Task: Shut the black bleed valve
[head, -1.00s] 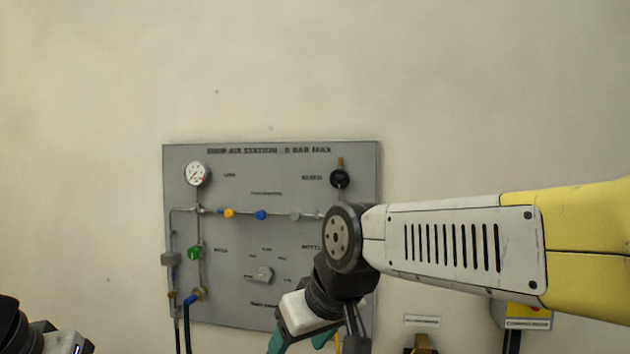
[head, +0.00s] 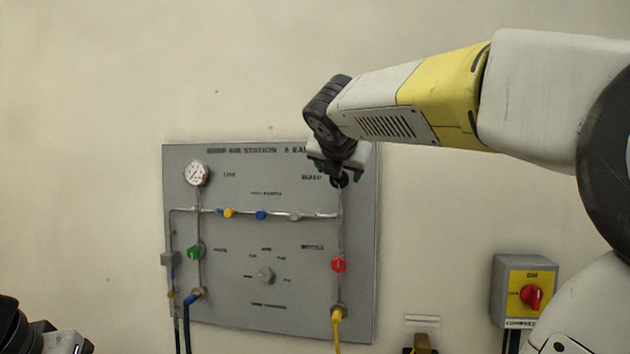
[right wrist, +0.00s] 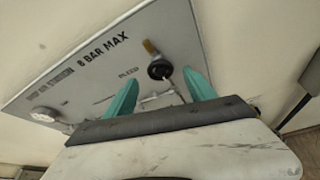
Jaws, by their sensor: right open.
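In the right wrist view the open gripper (right wrist: 160,76) holds nothing, and I cannot tell whether a finger touches the knob. Only a piece of my left arm shows at the lower left; its jaws are out of frame.
The grey panel (head: 220,290) also carries a gauge (head: 197,173), a green valve (head: 194,252), a red valve (head: 338,264), a grey selector knob (head: 265,275) and a yellow hose (head: 337,325). A box with a red switch (head: 531,297) is on the wall to the right.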

